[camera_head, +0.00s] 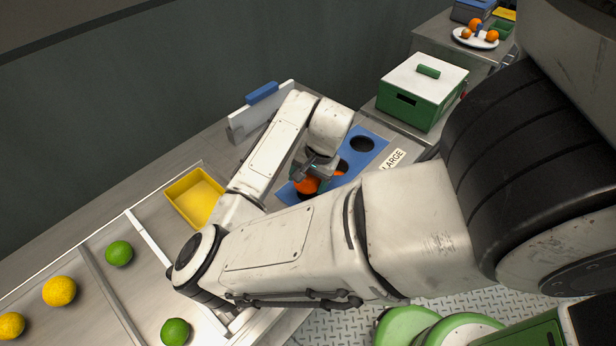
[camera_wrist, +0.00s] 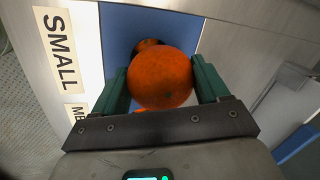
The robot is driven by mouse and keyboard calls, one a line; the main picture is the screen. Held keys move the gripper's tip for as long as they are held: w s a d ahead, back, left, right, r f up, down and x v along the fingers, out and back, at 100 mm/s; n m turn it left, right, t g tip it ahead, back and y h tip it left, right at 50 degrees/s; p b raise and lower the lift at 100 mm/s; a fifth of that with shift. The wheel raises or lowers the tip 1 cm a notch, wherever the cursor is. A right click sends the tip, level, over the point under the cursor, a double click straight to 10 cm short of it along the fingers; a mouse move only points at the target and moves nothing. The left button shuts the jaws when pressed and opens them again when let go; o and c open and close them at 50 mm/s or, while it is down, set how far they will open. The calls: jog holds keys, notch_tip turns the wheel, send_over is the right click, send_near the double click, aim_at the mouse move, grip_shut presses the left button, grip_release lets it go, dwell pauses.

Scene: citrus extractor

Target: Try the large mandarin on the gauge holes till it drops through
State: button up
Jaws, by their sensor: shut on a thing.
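A bright orange mandarin (camera_wrist: 160,78) sits between the two green fingers of my gripper (camera_wrist: 161,72), which is shut on it. In the head view the mandarin (camera_head: 307,185) shows under my gripper (camera_head: 315,170), over the near part of the blue gauge plate (camera_head: 370,160). A dark open hole (camera_head: 362,144) is at the plate's far end, near the LARGE label (camera_head: 393,160). In the wrist view a SMALL label (camera_wrist: 60,48) is at left. A darker orange round thing (camera_wrist: 148,45) shows behind the mandarin, partly hidden. The hole below the mandarin is hidden.
A yellow tray (camera_head: 194,196) lies left of the gauge plate. Green and yellow fruits (camera_head: 60,291) lie in the sorting lanes at lower left. A green box with a white lid (camera_head: 422,88) stands behind the plate. A plate of oranges (camera_head: 475,38) is farther back.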

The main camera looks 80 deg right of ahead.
jog(key=shift+f+b, duration=0.8)
jog(key=shift+f, duration=0.35)
dwell(0.4)
jog(key=o, duration=1.3)
jog(key=shift+c, duration=0.2)
jog(key=v, duration=1)
jog(key=shift+s+r, duration=0.1)
jog(key=shift+r, duration=0.3)
